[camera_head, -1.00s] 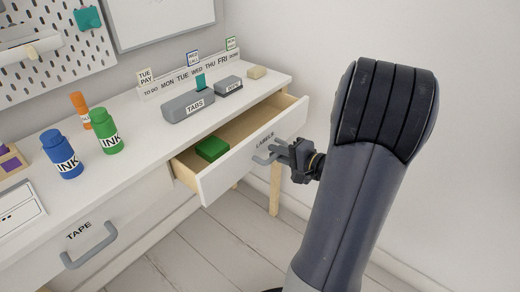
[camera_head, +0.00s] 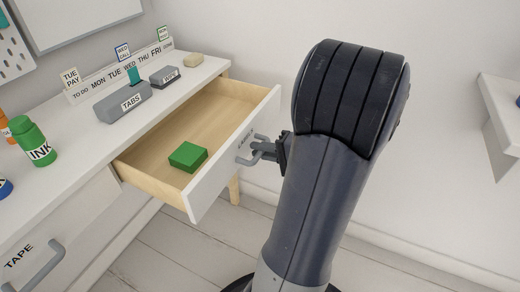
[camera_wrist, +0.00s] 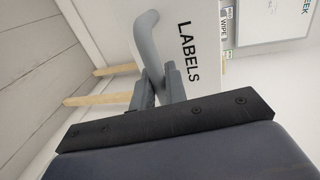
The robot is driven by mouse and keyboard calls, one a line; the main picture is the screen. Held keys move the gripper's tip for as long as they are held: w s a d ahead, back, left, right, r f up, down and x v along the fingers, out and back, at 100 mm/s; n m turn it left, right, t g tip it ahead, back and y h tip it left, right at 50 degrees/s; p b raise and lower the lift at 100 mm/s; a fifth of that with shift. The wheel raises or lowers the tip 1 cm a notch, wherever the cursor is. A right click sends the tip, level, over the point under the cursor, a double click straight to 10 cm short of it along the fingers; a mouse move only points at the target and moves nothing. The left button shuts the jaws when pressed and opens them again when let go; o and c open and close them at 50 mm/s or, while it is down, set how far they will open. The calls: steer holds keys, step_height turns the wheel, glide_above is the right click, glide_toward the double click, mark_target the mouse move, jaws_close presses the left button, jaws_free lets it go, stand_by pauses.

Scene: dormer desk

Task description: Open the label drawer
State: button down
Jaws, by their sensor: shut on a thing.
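The label drawer (camera_head: 217,168) is pulled well out of the white desk, and its wooden inside shows. A green block (camera_head: 188,156) lies in it near the front. Its grey bar handle (camera_head: 243,152) is on the white front. My gripper (camera_head: 262,152) is shut on this handle, in front of the drawer. In the wrist view the handle (camera_wrist: 148,45) runs between the two fingers (camera_wrist: 158,86), beside the word LABELS on the drawer front (camera_wrist: 185,22). My arm hides part of the floor and wall at the right.
On the desk top stand a grey TABS box (camera_head: 124,102), a smaller grey box (camera_head: 164,76) and a green ink bottle (camera_head: 37,141). The closed TAPE drawer (camera_head: 75,225) is at the lower left. A white ledge (camera_head: 500,115) juts from the right. Floor below the drawer is clear.

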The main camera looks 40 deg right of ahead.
steer(key=c, duration=1.5)
jaws_free()
steer(key=shift+s, duration=0.1)
steer(key=p+v, duration=0.2)
steer(key=v, duration=0.8)
steer(key=shift+s, duration=0.25)
steer(key=shift+w, duration=0.1)
steer(key=b+x, duration=0.2)
steer(key=x, duration=0.8)
steer(key=shift+w, duration=0.4)
steer(key=shift+s+a+f, duration=0.1)
steer(key=shift+a, duration=0.05)
